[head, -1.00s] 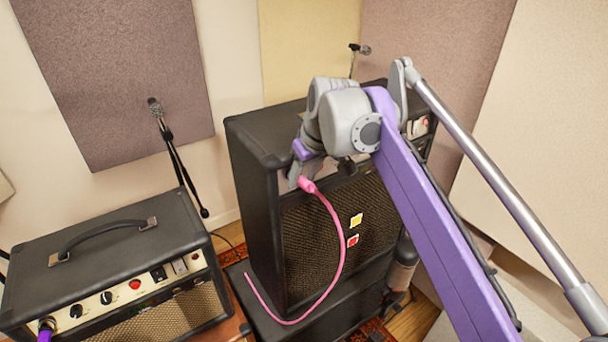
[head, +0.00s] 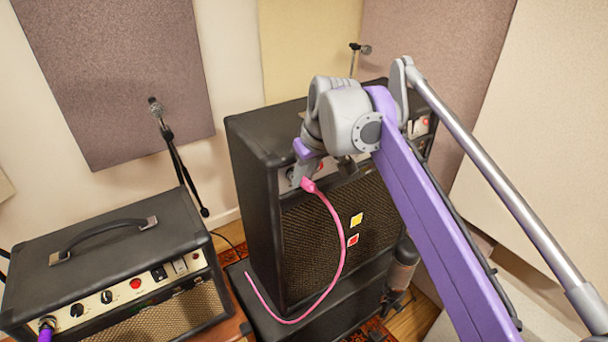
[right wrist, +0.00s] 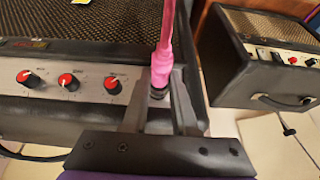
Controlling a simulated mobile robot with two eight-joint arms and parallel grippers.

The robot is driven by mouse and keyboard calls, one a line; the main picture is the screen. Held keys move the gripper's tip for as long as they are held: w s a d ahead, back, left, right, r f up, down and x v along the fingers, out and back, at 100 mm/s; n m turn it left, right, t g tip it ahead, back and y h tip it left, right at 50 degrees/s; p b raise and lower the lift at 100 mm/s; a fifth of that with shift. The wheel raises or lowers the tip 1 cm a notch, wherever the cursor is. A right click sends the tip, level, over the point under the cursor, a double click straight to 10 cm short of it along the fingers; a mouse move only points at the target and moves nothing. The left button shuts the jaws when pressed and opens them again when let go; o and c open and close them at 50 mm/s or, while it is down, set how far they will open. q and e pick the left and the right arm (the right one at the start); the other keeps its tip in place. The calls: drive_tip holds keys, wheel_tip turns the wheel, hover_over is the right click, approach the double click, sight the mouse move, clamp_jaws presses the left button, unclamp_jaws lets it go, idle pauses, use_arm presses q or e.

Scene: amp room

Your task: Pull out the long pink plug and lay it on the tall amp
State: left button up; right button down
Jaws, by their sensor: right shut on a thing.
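The long pink plug (head: 308,185) is at the control panel on the upper front of the tall black amp (head: 262,205). Its pink cord hangs down the amp's front to the cabinet below. My right gripper (head: 311,176) is at the panel, shut on the plug. In the right wrist view the pink plug (right wrist: 161,72) stands between the two fingers of my right gripper (right wrist: 158,97), with its dark end at the panel. How deep the plug sits in its socket is hidden. My left gripper is not in view.
A smaller amp (head: 110,250) with a top handle stands at left, a purple plug (head: 46,328) in its panel. A microphone stand (head: 170,150) is behind it. The tall amp's top (head: 270,128) looks bare at its left part; my arm covers some of it.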

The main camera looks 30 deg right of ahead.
sight(313, 187)
drive_tip(key=shift+s, duration=0.1)
idle(0.3)
drive_tip(key=shift+s+d+r, duration=0.1)
drive_tip(key=shift+s+r, duration=0.1)
drive_tip(key=shift+s, duration=0.8)
drive_tip(key=shift+s+d+r, duration=0.1)
drive_tip(key=shift+s+r, duration=0.05)
drive_tip(key=shift+s, duration=0.8)
